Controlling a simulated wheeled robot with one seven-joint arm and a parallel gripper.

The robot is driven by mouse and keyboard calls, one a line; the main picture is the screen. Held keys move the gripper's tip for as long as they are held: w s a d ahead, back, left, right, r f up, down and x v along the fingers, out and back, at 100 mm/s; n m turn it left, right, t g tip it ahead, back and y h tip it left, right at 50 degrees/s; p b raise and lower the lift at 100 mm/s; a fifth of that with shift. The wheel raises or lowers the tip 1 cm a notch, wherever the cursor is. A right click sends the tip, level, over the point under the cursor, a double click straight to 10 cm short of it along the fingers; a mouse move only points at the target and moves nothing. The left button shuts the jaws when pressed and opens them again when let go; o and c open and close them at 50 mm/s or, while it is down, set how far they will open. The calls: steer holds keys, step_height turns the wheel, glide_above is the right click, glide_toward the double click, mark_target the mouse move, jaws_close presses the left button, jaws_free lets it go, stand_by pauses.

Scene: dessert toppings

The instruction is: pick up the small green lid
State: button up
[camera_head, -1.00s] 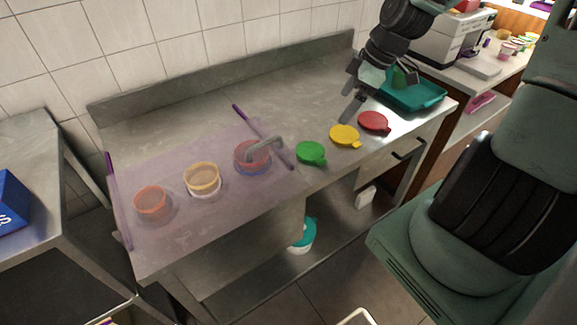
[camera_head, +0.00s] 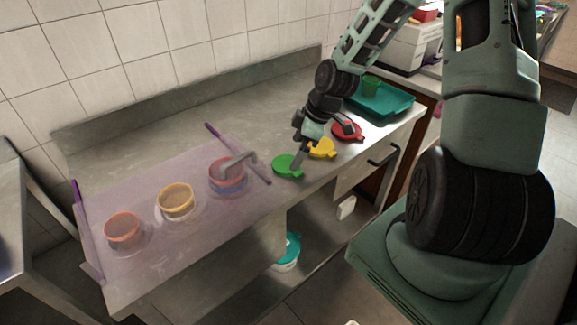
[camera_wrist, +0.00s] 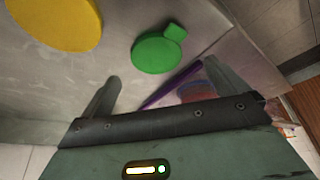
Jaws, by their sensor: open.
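The small green lid (camera_head: 287,167) lies flat on the steel counter, right of the purple-tinted sheet. It also shows in the wrist view (camera_wrist: 156,53), ahead of my fingers and roughly between their lines, with its tab at the upper right. My gripper (camera_head: 299,160) is low over the counter, just behind and right of the green lid in the head view. In the wrist view its fingers (camera_wrist: 160,87) are spread wide with nothing between them. I cannot tell the exact height above the lid.
A yellow lid (camera_head: 322,149) and a red lid (camera_head: 347,131) lie close to my gripper. A teal tray (camera_head: 382,103) stands behind them. Several tubs, such as the orange one (camera_head: 123,230), stand under the clear purple-edged sheet (camera_head: 150,175). The back counter is clear.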

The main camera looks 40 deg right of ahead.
mark_target(289, 163)
steer(key=x, duration=0.5)
steer(key=shift+d+p, duration=0.3)
steer(key=shift+p, duration=0.05)
steer(key=c, duration=1.1)
steer(key=shift+o, duration=0.2)
